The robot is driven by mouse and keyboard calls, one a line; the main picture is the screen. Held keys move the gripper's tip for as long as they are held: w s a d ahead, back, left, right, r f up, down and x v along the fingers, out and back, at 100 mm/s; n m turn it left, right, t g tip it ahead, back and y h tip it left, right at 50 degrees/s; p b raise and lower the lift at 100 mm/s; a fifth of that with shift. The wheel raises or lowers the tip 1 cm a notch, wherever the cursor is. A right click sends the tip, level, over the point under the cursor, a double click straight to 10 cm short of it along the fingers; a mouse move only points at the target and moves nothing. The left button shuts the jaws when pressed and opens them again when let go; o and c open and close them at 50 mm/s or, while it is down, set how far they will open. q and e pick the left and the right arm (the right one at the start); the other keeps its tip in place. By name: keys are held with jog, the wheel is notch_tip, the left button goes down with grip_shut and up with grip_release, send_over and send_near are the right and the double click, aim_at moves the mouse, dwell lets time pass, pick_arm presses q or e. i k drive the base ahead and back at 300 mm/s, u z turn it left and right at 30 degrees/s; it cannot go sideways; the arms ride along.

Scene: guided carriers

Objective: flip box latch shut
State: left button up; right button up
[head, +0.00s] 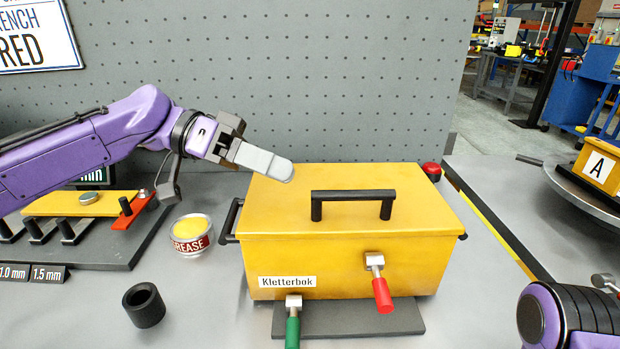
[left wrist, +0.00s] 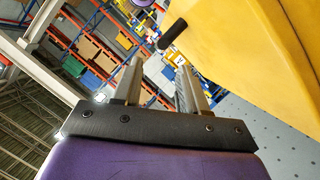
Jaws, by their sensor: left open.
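The yellow box (head: 335,262) labelled "Kletterbok" stands on the bench with its lid down and a black handle (head: 352,194) on top. On its front, a red-handled latch (head: 382,293) hangs downward at the right. A green-handled latch (head: 292,332) points down at the lower left, its end cut off by the picture edge. My left gripper (head: 288,172) is above the lid's back left part, apart from both latches. In the left wrist view, its two fingers (left wrist: 160,78) are spread with nothing between them, and the yellow box (left wrist: 240,45) fills the upper right.
A grease tin (head: 192,236) and a black ring (head: 143,305) stand left of the box. A gauge rack (head: 80,240) is further left. A red button (head: 431,170) sits behind the box's right corner. A grey perforated panel (head: 330,80) closes off the back.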

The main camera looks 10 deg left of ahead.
aim_at(374, 262)
jog(key=k, duration=1)
